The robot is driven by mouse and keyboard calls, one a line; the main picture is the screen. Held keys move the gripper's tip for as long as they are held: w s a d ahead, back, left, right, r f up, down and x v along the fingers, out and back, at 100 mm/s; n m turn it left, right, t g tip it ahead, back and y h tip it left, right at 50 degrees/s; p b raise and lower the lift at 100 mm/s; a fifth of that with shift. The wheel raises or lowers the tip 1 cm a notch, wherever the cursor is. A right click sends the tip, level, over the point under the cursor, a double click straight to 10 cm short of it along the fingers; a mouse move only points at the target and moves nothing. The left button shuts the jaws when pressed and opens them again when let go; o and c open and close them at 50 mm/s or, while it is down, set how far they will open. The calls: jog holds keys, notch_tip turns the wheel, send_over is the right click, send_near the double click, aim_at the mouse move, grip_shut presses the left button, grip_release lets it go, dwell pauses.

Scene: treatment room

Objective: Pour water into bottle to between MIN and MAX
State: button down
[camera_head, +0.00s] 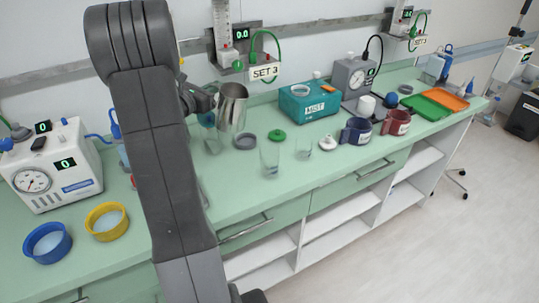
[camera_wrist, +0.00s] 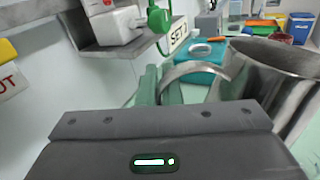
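A shiny metal jug (camera_head: 232,104) stands out near the wall, roughly upright with a slight tilt. In the wrist view the jug (camera_wrist: 270,80) fills the right side, its curved handle running to my gripper. My gripper (camera_head: 207,101) is at the jug's left side and appears shut on the handle; the fingertips are mostly hidden. Two clear open vessels stand on the counter, a taller one (camera_head: 270,158) and a smaller one (camera_head: 304,147). I cannot make out MIN or MAX marks or any water. A green lid (camera_head: 277,135) lies behind the taller vessel.
A grey ring (camera_head: 245,141) lies below the jug. A teal device (camera_head: 309,101), mugs (camera_head: 356,131) and trays (camera_head: 436,102) stand to the right. A white gauge unit (camera_head: 52,165) and blue and yellow bowls (camera_head: 107,221) stand left. The SET 3 wall unit (camera_head: 240,50) is close behind the jug.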

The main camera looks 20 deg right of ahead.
aim_at(245, 91)
jog(key=f+m+b, duration=0.1)
jog(key=f+b, duration=0.1)
jog(key=s+d+f+m+b, duration=0.1)
jog(key=f+b, duration=0.1)
jog(key=s+f+m+b, duration=0.1)
jog(key=f+b, duration=0.2)
jog(key=shift+s+d, duration=0.2)
jog(key=shift+d, duration=0.15)
jog(key=shift+s+d+r+m, duration=0.4)
jog(key=shift+s+r+m, duration=0.15)
jog(key=shift+s+m, duration=0.15)
jog(key=shift+s+d+r+m, duration=0.15)
jog(key=shift+s+r+m, duration=0.1)
jog(key=shift+m, duration=0.05)
jog(key=shift+s+d+r+m, duration=0.15)
jog(key=shift+r+m, duration=0.15)
jog(key=shift+r, duration=0.15)
jog(key=shift+s+d+r+m+p, duration=0.35)
jog(key=shift+s+r+m+p, duration=0.15)
jog(key=shift+r+m, duration=0.3)
jog(key=shift+s+d+r+m+p, duration=0.35)
jog(key=shift+s+r+m, duration=0.1)
jog(key=shift+r+m, duration=0.35)
jog(key=shift+s+d+r+m, duration=0.1)
jog(key=shift+s+r+m, duration=0.2)
jog(key=shift+r+m, duration=0.1)
jog(key=shift+s+d+r+m+p, duration=0.45)
jog(key=shift+s+r+m+p, duration=0.2)
jog(key=shift+m, duration=0.25)
